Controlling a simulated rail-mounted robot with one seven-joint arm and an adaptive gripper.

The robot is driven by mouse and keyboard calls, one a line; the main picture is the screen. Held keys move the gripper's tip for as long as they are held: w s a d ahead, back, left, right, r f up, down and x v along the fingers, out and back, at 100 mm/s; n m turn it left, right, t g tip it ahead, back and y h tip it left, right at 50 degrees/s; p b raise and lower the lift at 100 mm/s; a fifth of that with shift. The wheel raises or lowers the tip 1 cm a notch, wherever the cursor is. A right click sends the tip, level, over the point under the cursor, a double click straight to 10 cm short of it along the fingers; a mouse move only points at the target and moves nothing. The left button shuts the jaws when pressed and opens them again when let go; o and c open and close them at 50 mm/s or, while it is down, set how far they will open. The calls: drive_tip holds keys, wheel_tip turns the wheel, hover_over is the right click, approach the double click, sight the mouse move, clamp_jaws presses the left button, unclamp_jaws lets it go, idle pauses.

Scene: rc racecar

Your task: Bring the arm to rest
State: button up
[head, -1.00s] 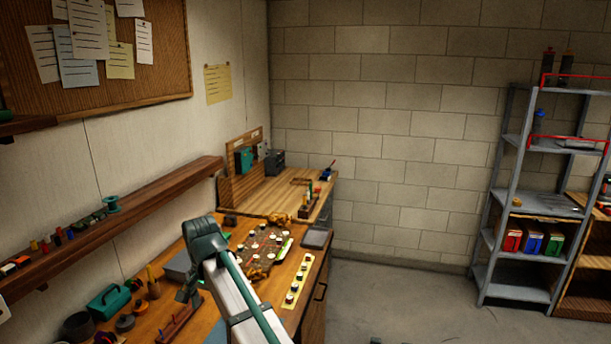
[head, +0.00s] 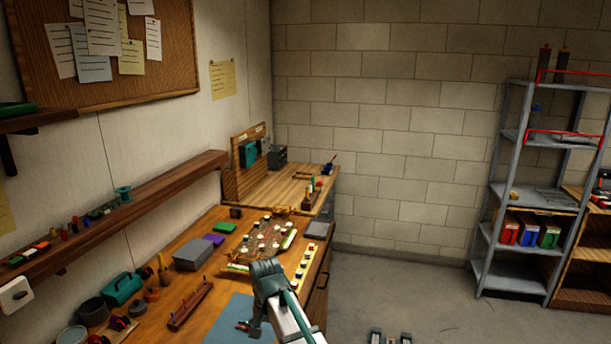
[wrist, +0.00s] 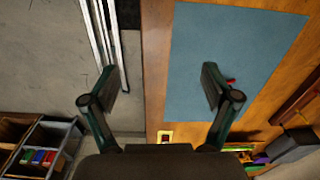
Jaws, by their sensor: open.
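My arm's green-and-white link (head: 285,305) rises from the bottom of the head view, in front of the workbench's near right edge. In the wrist view my gripper (wrist: 165,87) has its two dark green fingers spread wide, with nothing between them. It hangs above the bench's front edge. The left finger is over the grey floor side and the right finger over the blue mat (wrist: 225,45). A small red item (wrist: 231,81) shows beside the right finger, mostly hidden by it.
The wooden workbench (head: 150,325) holds a board with several white-topped parts (head: 265,240), a grey box (head: 192,254), and a tool rack (head: 190,306). A wall shelf (head: 150,190) runs above it. A grey shelving unit (head: 510,200) stands right.

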drive_tip(key=s+d+f+n, duration=0.1)
drive_tip(key=s+d+f, duration=0.4)
drive_tip(key=d+f, duration=0.3)
drive_tip(key=s+d+f, duration=0.4)
drive_tip(key=d+f, duration=0.1)
drive_tip(key=d, duration=0.5)
drive_tip(key=s+d+f+n, duration=0.1)
drive_tip(key=s+d+f, duration=0.4)
drive_tip(key=d+f, duration=0.3)
drive_tip(key=s+f+g+b, duration=0.6)
drive_tip(key=s+f+b, duration=0.4)
drive_tip(key=s+f, duration=1.7)
drive_tip(key=shift+s+d+f+g, duration=0.25)
drive_tip(key=shift+s+d+g, duration=0.2)
drive_tip(key=shift+s, duration=0.5)
